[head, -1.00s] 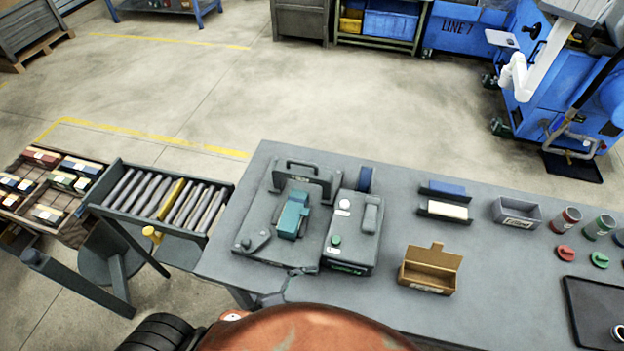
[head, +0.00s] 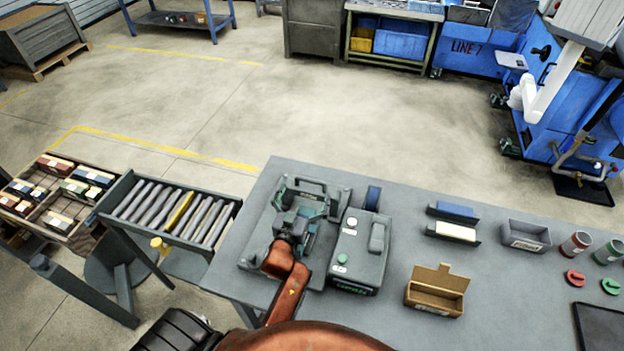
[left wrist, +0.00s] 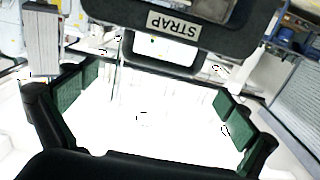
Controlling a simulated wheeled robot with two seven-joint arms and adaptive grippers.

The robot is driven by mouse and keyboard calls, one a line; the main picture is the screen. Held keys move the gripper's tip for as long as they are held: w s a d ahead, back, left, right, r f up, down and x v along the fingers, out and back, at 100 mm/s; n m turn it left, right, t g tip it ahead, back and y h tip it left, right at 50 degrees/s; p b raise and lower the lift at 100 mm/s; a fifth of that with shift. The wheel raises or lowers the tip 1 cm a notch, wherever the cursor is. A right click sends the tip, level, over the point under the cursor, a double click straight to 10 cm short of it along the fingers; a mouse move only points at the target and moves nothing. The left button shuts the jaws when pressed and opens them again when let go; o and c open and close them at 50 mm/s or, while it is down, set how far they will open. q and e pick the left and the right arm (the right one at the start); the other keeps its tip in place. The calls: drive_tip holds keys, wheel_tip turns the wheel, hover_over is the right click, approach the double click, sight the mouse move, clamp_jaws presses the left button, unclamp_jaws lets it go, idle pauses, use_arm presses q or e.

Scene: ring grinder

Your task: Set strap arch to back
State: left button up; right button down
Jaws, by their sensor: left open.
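The strap arch (head: 334,196) is a dark grey frame with a handle on top, at the back of the grinder base (head: 250,258) on the workbench. In the left wrist view the arch (left wrist: 115,12) fills the top, with its white STRAP label facing me and a handle opening below it. My left gripper (head: 301,211) is open and in front of the arch in the head view. Its green pads (left wrist: 160,92) stand wide apart with nothing between them. The teal block (head: 308,240) on the base is mostly hidden behind the gripper. My right gripper is not in view.
A grey control box (head: 357,252) with a green button stands close on the right. Beyond it are an open cardboard box (head: 435,292), a grey bin (head: 525,237) and a rack (head: 453,230). A roller conveyor (head: 140,226) adjoins the bench at left. The bench's middle has free room.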

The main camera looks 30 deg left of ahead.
sight(310, 181)
use_arm(q)
drive_tip(key=shift+x, duration=2.8)
drive_tip(key=shift+c, duration=0.4)
drive_tip(key=shift+d, duration=0.1)
drive_tip(key=c, duration=1.6)
drive_tip(key=x, duration=0.7)
drive_tip(key=shift+w+r+b, duration=0.25)
drive_tip(key=shift+w+b, duration=0.1)
drive_tip(key=shift+w, duration=0.05)
